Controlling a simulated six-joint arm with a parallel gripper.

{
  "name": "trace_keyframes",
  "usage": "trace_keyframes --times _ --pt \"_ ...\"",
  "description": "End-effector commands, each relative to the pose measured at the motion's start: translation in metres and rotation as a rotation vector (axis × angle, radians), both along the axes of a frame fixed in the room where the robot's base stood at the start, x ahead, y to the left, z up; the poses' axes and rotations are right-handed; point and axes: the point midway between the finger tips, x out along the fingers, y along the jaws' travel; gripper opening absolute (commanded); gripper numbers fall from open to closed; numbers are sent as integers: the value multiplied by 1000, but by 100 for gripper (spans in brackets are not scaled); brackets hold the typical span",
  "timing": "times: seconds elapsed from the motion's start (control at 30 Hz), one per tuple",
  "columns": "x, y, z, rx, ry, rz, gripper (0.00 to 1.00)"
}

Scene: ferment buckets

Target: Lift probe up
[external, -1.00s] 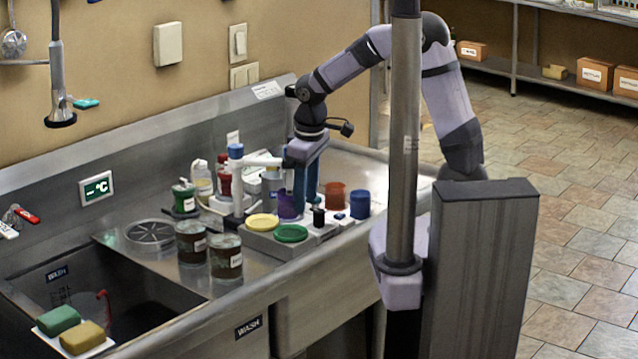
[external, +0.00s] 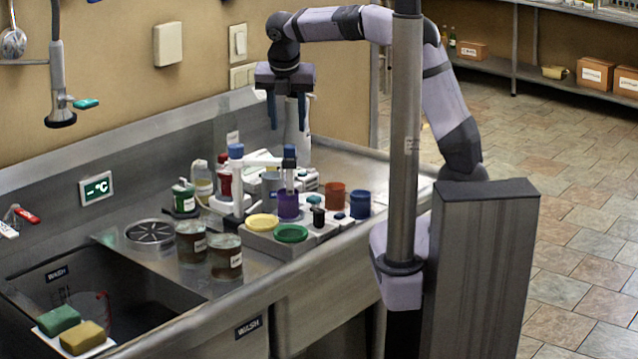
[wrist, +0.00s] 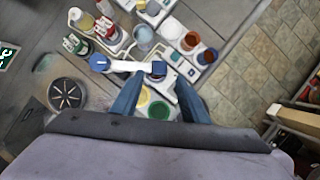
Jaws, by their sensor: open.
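The probe (external: 289,172) is a slim pale rod with a blue cap, upright at the end of the white arm of a stand (external: 237,180). Its lower end meets the purple cup (external: 288,206); I cannot tell how deep it reaches. In the wrist view the probe's blue cap (wrist: 158,68) shows between my fingertips' directions, with the stand's arm (wrist: 125,66) running left from it. My gripper (external: 287,118) is open and empty, pointing down, above and apart from the probe. Its two blue fingers also show in the wrist view (wrist: 160,85). The purple cup is hidden there.
Yellow (external: 262,222) and green (external: 291,233) lids lie on the tray in front. Orange (external: 335,195) and blue (external: 360,204) cups stand right. Two brown jars (external: 226,256) and several bottles (external: 201,178) stand left. The sink (external: 130,300) is at lower left.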

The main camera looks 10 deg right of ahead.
Motion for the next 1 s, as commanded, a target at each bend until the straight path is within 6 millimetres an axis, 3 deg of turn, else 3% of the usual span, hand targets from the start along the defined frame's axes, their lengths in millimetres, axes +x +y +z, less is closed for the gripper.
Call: trace_keyframes --times 0.37,1.0 --pt "2 -1 -5 -23 5 53 41" --pt "27 -5 -66 -21 5 51 41"
